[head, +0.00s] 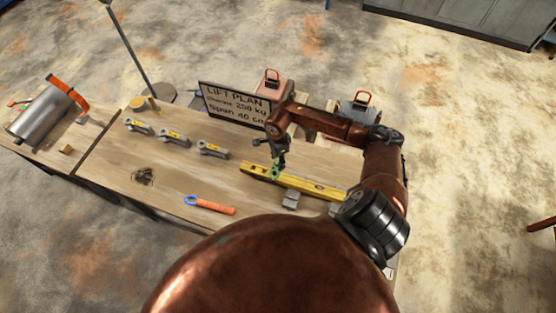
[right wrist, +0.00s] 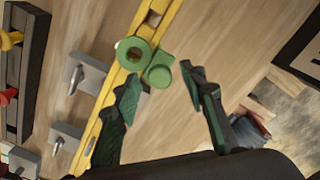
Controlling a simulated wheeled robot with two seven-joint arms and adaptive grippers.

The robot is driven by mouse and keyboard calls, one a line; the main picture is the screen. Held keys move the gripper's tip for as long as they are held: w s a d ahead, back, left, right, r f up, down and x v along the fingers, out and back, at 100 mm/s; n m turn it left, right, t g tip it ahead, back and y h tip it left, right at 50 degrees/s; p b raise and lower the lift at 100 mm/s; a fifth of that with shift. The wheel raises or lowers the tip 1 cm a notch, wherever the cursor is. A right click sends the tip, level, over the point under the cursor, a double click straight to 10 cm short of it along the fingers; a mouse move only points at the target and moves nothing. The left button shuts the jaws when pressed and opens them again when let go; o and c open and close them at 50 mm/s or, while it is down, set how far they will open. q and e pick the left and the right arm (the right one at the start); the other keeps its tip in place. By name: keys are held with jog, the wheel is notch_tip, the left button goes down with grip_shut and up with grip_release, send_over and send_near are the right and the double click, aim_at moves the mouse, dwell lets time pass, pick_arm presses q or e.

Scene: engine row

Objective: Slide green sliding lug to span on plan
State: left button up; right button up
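The lift plan board (head: 236,104) stands at the back of the bench and reads "Span 40 cm". A yellow spreader beam (head: 310,187) lies on the right part of the bench. The green sliding lug (head: 276,173) sits on the beam near its left end in the head view. In the right wrist view the lug (right wrist: 133,54) shows a ring over the yellow beam (right wrist: 157,18) and a round green knob at its side. My right gripper (right wrist: 160,72) is open, its fingertips apart on either side of the knob; contact is unclear. My left gripper is out of view.
A wrench with an orange handle (head: 212,205) lies near the front edge. A metal cylinder with an orange strap (head: 45,112) lies at far left.

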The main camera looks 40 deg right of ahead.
jog(key=shift+r, duration=0.15)
notch_tip(320, 180, up, 12)
dwell(0.5)
dwell(0.4)
